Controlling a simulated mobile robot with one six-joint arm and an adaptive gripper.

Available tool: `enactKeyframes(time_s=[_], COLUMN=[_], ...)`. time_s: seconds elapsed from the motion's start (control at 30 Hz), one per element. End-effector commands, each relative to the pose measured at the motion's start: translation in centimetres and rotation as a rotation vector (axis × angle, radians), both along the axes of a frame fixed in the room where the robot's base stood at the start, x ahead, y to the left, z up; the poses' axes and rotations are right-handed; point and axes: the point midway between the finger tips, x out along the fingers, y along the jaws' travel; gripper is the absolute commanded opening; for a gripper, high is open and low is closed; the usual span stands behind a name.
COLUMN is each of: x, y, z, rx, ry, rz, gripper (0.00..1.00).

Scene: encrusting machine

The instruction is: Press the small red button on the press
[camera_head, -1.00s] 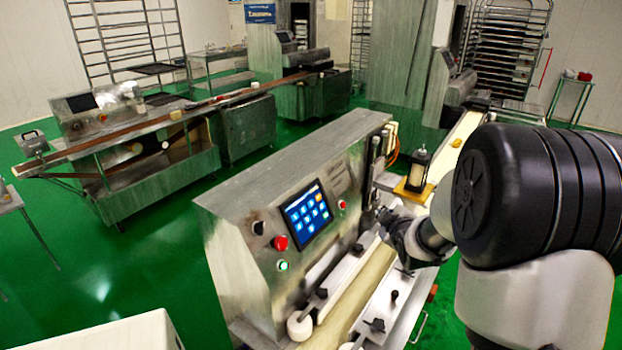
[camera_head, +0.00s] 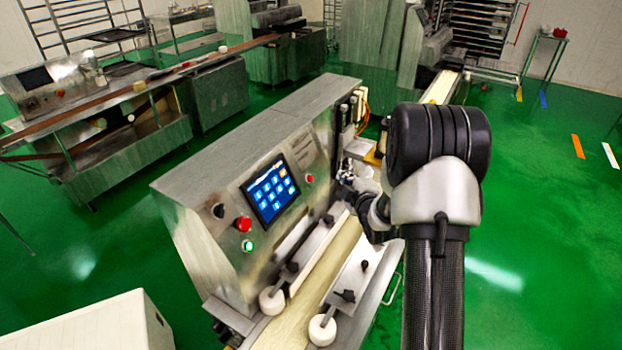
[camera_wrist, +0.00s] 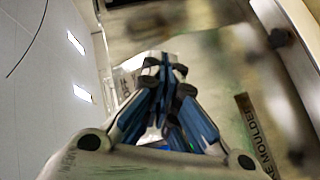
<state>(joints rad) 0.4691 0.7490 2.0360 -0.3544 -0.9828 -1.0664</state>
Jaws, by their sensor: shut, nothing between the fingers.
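The press (camera_head: 185,195) is a steel machine with a sloped front panel in the head view. Its small red button (camera_head: 310,179) sits just right of the blue touch screen (camera_head: 270,190). My gripper (camera_head: 345,182) is to the right of that button, apart from it in the picture; its depth relative to the panel is hard to judge. In the wrist view my gripper (camera_wrist: 165,68) is shut and empty, its blue-sided fingers together. I cannot make out the small red button in the wrist view.
A larger red button (camera_head: 243,223), a green button (camera_head: 247,245) and a black knob (camera_head: 218,211) are left of the screen. A conveyor belt (camera_head: 312,298) with white rollers runs below the panel. A white box (camera_head: 90,325) stands at the lower left.

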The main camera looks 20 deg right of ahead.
Motion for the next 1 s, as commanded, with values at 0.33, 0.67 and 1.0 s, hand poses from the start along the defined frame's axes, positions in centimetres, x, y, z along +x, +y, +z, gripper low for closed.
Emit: enactKeyframes(time_s=[0.33,0.67,1.0], x=[3.3,5.6,5.9], y=[2.7,4.4,4.6], z=[-2.2,-3.7,-3.7], rx=[0.001,-0.001,0.0], ry=[0.002,0.0,0.001], rz=[0.003,0.001,0.0], gripper=[0.0,0.0,0.0])
